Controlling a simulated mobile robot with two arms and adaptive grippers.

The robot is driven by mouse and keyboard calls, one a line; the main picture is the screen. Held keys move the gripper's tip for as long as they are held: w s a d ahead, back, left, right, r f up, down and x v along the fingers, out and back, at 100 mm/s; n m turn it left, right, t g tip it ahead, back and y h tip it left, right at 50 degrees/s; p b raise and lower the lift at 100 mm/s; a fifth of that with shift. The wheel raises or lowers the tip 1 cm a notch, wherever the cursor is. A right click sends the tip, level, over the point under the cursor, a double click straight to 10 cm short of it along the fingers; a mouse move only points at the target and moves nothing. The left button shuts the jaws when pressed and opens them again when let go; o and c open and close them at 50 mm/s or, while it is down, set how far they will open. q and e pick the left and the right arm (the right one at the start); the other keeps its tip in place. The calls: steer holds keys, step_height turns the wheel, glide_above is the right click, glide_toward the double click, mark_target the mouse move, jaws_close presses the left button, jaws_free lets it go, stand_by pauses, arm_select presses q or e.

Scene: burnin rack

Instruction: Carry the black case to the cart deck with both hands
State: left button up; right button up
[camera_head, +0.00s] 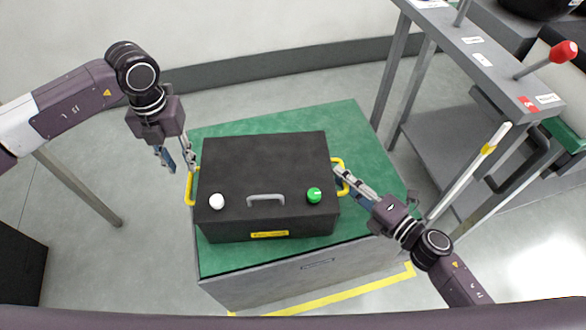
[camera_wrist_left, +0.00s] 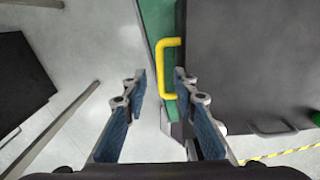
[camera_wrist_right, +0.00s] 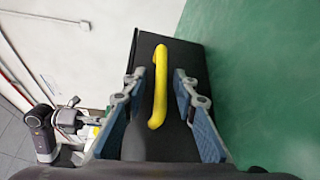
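The black case (camera_head: 265,165) lies flat on the green top of a grey cart deck (camera_head: 345,122). It has a yellow handle on its left side (camera_head: 189,188) and another on its right side (camera_head: 341,177). My left gripper (camera_head: 178,165) is open just above and beside the left handle, which shows in the left wrist view (camera_wrist_left: 168,68) beyond the fingertips. My right gripper (camera_head: 343,176) is at the right handle. In the right wrist view its open fingers stand either side of that yellow handle (camera_wrist_right: 159,85), apart from it.
A white knob (camera_head: 217,201), a green knob (camera_head: 314,195) and a grey handle (camera_head: 266,198) are on the case. A grey shelf cart (camera_head: 440,150) stands at the right. Yellow floor tape (camera_head: 345,292) runs before the green-topped stand. Open floor lies left.

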steer(key=shift+s, duration=0.1)
arm_select(q)
step_height(320, 180, up, 4)
steer(key=shift+a+f, duration=0.15)
arm_select(e)
steer(key=v, duration=1.2)
